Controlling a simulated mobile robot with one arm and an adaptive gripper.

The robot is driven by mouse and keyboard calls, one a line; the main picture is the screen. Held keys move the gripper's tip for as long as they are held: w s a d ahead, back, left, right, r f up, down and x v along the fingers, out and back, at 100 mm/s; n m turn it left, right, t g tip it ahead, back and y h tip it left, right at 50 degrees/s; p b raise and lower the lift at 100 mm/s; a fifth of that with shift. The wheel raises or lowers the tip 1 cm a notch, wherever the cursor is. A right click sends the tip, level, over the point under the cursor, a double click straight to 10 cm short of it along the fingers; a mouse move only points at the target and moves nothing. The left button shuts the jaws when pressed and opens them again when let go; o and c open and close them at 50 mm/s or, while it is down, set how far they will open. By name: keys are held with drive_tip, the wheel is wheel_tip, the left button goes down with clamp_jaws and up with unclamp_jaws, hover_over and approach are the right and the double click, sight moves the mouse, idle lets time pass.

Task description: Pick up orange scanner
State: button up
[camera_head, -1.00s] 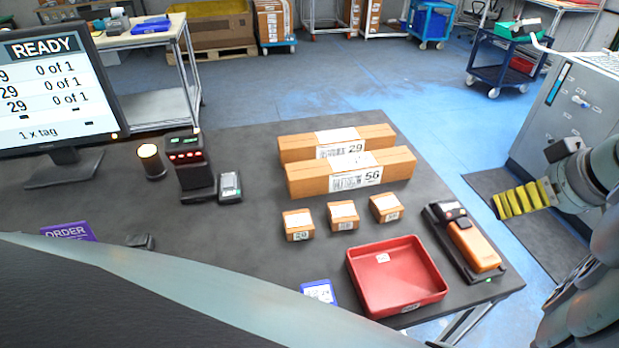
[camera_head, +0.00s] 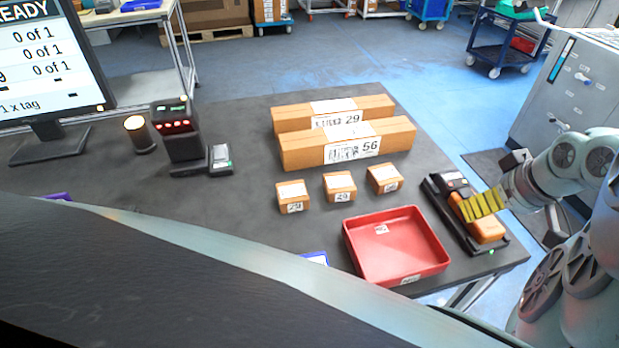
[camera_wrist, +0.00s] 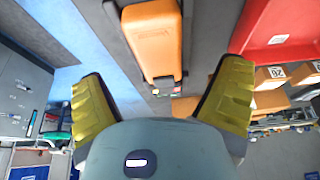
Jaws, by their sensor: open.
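The orange scanner (camera_head: 487,228) lies in its black cradle (camera_head: 437,199) at the right end of the dark table. My gripper (camera_head: 483,204) is in front of it in the head view, its yellow fingers covering part of the scanner. In the wrist view the scanner (camera_wrist: 153,38) shows at the top middle, in line with the gap between the two yellow fingers of my gripper (camera_wrist: 165,95). The fingers are wide apart with nothing between them. I cannot tell the exact height of the fingers above the scanner.
A red tray (camera_head: 397,248) stands just left of the cradle. Several small boxes (camera_head: 340,187) and two long cartons (camera_head: 348,145) lie behind it. A black device with red lights (camera_head: 178,132) and a monitor (camera_head: 50,65) stand at the left. The table's right edge is close to the cradle.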

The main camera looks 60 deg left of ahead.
drive_tip(key=shift+x, duration=2.4)
drive_tip(key=shift+a, duration=0.2)
drive_tip(key=c, duration=1.4)
drive_tip(key=shift+w+d+r, duration=0.1)
drive_tip(key=shift+r, duration=0.1)
